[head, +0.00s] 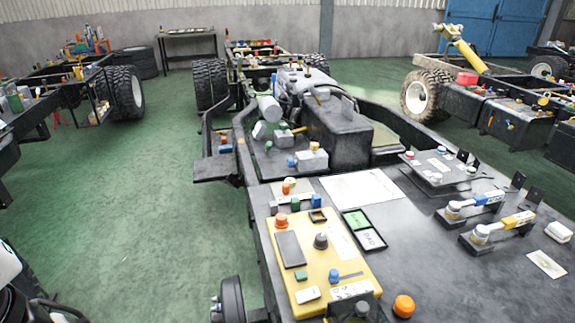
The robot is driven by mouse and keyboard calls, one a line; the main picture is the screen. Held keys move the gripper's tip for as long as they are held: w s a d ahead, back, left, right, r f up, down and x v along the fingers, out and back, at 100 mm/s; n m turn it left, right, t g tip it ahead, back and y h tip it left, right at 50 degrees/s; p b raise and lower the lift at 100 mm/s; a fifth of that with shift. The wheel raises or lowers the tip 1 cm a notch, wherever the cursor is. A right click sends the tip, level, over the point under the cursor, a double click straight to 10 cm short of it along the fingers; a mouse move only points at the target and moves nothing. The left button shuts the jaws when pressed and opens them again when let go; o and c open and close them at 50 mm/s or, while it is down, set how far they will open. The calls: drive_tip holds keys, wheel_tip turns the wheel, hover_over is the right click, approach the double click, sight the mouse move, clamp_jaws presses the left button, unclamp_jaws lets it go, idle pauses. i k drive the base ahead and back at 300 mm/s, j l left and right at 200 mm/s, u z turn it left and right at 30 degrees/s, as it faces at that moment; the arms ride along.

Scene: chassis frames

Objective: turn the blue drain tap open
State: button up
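A tap with a blue-banded lever (480,200) stands on the right part of the dark bench top in the head view. Its lever runs from a round pale pivot at the left up to the right, roughly along its dark base. A similar tap with a yellow-banded lever (505,224) stands just in front of it, its lever lying nearly parallel. The small markings on both are too small to read. No gripper fingers show in the head view, and nothing touches either tap.
The dark bench top (430,270) carries a yellow panel (345,262) with knobs, an orange knob (404,306), a small plate with buttons (437,168), and upright black tabs (518,181) behind the taps. Chassis frames stand behind and to both sides. Green floor (150,215) is open at left.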

sight(290, 162)
drive_tip(key=j+u, duration=0.1)
drive_tip(key=u, duration=0.2)
drive_tip(key=i+j+u, duration=0.25)
drive_tip(key=j, duration=0.15)
drive_tip(key=i+j+u, duration=0.25)
drive_tip(key=j, duration=0.2)
drive_tip(key=i+j+u, duration=0.35)
drive_tip(key=i+j, duration=0.15)
drive_tip(key=i, duration=0.35)
drive_tip(key=i+z, duration=0.2)
drive_tip(key=z, duration=0.2)
drive_tip(key=i+z, duration=0.2)
drive_tip(key=z, duration=0.15)
drive_tip(key=i+j+z, duration=0.2)
drive_tip(key=z, duration=0.2)
drive_tip(key=i+j+z, duration=0.1)
drive_tip(key=z, duration=0.3)
drive_tip(key=i+j+z, duration=0.1)
drive_tip(key=z, duration=0.3)
drive_tip(key=i+j+z, duration=0.15)
drive_tip(key=z, duration=0.25)
drive_tip(key=i+j+z, duration=0.15)
drive_tip(key=j+z, duration=0.2)
drive_tip(key=z, duration=0.15)
drive_tip(key=i+j+z, duration=0.1)
drive_tip(key=j+z, duration=0.25)
drive_tip(key=z, duration=0.15)
drive_tip(key=j+z, duration=0.4)
drive_tip(key=j, duration=0.2)
